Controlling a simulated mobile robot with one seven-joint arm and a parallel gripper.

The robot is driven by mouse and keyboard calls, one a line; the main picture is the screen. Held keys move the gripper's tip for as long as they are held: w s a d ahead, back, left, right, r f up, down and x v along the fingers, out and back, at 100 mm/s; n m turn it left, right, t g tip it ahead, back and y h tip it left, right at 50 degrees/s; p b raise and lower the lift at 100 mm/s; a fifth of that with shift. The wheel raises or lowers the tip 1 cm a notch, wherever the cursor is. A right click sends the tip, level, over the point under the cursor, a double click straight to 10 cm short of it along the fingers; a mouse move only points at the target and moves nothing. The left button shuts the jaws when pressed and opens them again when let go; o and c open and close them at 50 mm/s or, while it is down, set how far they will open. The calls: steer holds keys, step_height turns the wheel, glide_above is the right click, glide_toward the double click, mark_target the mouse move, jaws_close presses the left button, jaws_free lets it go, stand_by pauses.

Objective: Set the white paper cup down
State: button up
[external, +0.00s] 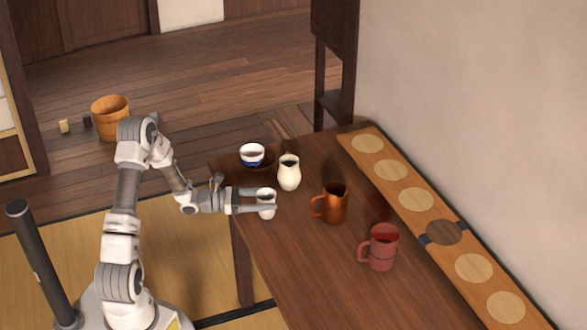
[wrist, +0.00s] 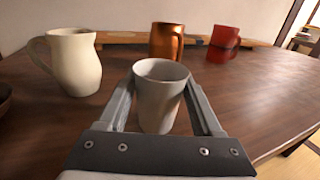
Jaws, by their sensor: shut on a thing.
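The white paper cup (external: 266,203) is upright between the fingers of my gripper (external: 262,200), near the left edge of the brown table (external: 305,265). In the wrist view the cup (wrist: 158,98) stands between both fingers of the gripper (wrist: 160,100), and its open top shows. My gripper is shut on the cup from the side. The cup's base looks at or very close to the tabletop; I cannot tell whether it touches.
A cream pitcher (external: 289,173) and a blue-and-white bowl (external: 252,155) stand behind the cup. A copper mug (external: 334,203) and a red mug (external: 382,248) stand to the right. A long wooden board (external: 442,254) lies along the wall. The table's near middle is clear.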

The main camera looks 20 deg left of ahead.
steer(key=shift+f, duration=0.2)
steer(key=o, duration=1.3)
steer(key=shift+r, duration=0.1)
